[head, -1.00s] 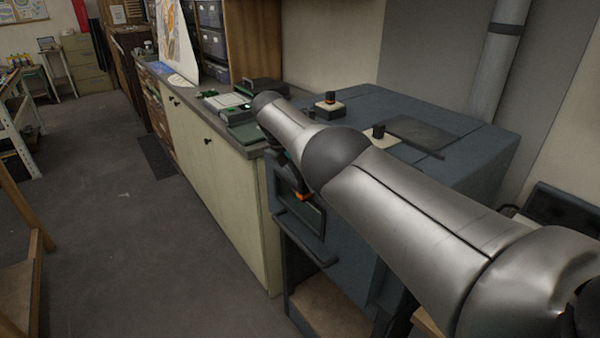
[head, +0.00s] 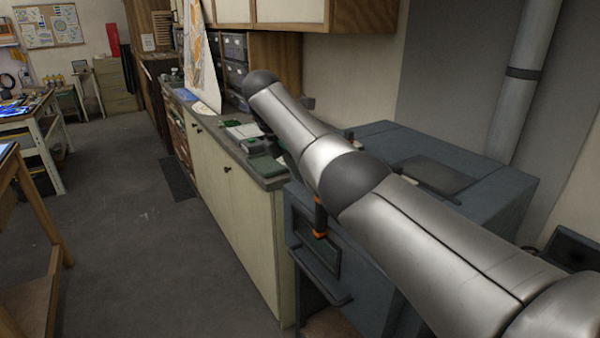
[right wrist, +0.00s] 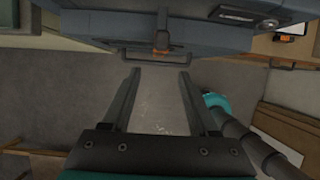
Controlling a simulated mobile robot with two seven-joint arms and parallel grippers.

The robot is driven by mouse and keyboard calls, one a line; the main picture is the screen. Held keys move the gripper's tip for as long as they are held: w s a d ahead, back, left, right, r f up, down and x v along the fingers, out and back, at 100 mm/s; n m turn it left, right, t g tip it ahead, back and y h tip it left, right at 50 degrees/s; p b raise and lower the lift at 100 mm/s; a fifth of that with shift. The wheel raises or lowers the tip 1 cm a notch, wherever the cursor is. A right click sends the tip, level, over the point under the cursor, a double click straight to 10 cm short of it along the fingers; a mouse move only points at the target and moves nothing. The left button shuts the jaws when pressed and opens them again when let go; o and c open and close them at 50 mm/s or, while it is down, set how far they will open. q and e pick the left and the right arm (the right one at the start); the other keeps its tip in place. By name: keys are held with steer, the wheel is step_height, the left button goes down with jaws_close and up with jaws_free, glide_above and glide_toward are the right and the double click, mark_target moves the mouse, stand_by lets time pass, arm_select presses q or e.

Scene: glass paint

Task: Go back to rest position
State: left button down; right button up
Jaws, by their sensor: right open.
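My right arm crosses the head view from the lower right to the upper middle, over a blue-grey kiln-like box (head: 475,178). In the head view its gripper is mostly hidden behind the arm. In the right wrist view my right gripper (right wrist: 159,74) is open, with two dark parallel fingers wide apart and nothing between them. The fingers point toward the front of the box (right wrist: 200,37), with bare floor visible between them. My left gripper is not in view.
A counter with cream cabinets (head: 240,215) adjoins the box on its left. An orange-tipped latch (head: 320,234) and a bar handle (head: 318,278) are on the box's front. Worktables (head: 48,150) stand at left. The grey floor (head: 140,240) between is open.

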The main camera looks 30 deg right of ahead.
steer(key=shift+a+r, duration=0.1)
steer(key=shift+r, duration=0.2)
step_height(320, 180, down, 27)
steer(key=s+a+m+b, duration=0.2)
steer(key=s+m+b, duration=0.1)
steer(key=b, duration=0.1)
steer(key=s+a+f+m+y+b, duration=0.1)
steer(key=s+a+f+m, duration=0.1)
steer(key=s+f, duration=0.65)
steer(key=s+a+f+m+y+b, duration=0.1)
steer(key=s+f+m+b, duration=0.15)
steer(key=f, duration=1.15)
steer(key=s+a+f+m+b, duration=0.1)
steer(key=s+a+f+m, duration=0.1)
steer(key=s+f, duration=0.5)
steer(key=s+a+f+m+y+b, duration=0.1)
steer(key=s+f+m, duration=0.3)
steer(key=s, duration=1.5)
steer(key=s+a+f+m+y+b, duration=0.1)
steer(key=s+a+f+m+b, duration=0.2)
steer(key=s+f, duration=0.9)
steer(key=shift+s+t, duration=0.4)
steer(key=shift+s, duration=0.3)
